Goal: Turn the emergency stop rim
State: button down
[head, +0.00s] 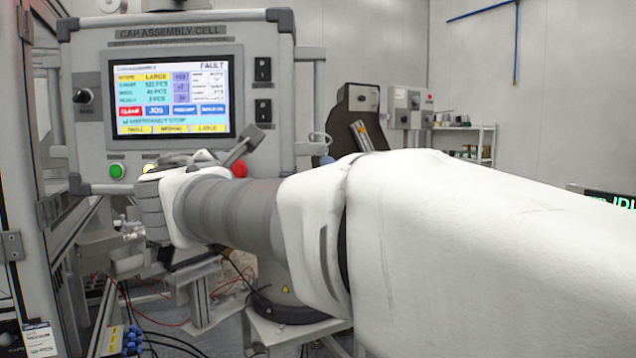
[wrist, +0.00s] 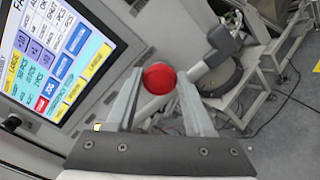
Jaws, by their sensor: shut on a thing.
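The red emergency stop button (head: 239,169) is on the lower right of the grey control panel (head: 262,80) in the head view. In the wrist view the round red button (wrist: 159,78) sits between the tips of my two fingers. My gripper (wrist: 159,84) is shut on it, one finger on each side. In the head view my gripper (head: 237,152) is seen from the side at the button, and my arm hides part of the panel's lower edge. The screen (head: 172,97) shows FAULT and an EMERGENCY STOP line.
A green button (head: 117,171) is at the panel's lower left. A black selector knob (head: 84,96) is left of the screen, and two black switches (head: 263,70) are right of it. Frames and cables stand below. A shelf (head: 470,143) stands far back right.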

jog(key=shift+r, duration=0.1)
dwell(0.4)
jog(key=shift+c, duration=1.4)
grip_release()
jog(key=shift+w, duration=0.1)
